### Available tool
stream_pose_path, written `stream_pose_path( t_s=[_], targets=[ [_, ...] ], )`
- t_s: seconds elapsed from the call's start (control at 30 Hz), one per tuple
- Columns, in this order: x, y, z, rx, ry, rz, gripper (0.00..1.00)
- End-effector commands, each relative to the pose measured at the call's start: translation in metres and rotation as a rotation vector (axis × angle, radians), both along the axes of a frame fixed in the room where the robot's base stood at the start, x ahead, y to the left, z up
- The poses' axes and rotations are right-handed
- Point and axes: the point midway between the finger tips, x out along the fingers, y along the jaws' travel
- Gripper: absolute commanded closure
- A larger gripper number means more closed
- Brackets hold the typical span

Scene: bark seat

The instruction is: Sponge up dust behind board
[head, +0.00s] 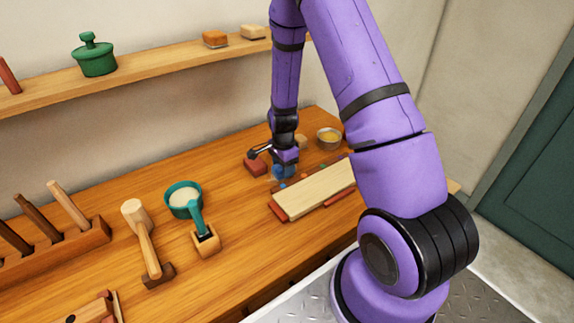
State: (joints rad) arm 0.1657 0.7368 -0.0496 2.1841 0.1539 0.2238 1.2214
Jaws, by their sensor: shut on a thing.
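My gripper (283,166) points down at the far side of the wooden bench. It is shut on a small blue block that looks like the sponge (283,173), held low at the bench top. The pale wooden board (313,190) lies on reddish supports just in front of and to the right of my gripper. Small coloured specks (283,186), which may be the dust, show between the sponge and the board's left end. My arm hides the board's right end. Whether the sponge touches the bench is too small to tell.
A reddish block (255,164) sits close left of my gripper. A bowl with yellow contents (329,138) stands behind right. A shelf (150,68) runs above the bench (235,215).

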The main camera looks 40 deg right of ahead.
Motion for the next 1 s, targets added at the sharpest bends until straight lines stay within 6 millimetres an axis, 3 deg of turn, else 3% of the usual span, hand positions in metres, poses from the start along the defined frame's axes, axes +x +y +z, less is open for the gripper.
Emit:
stream_pose_path(
  t_s=[0.53,1.0],
  targets=[
    [0.000,0.027,-0.002,0.000,0.000,0.000,0.72],
    [0.000,0.004,-0.003,0.000,0.000,-0.002,0.72]
  ],
)
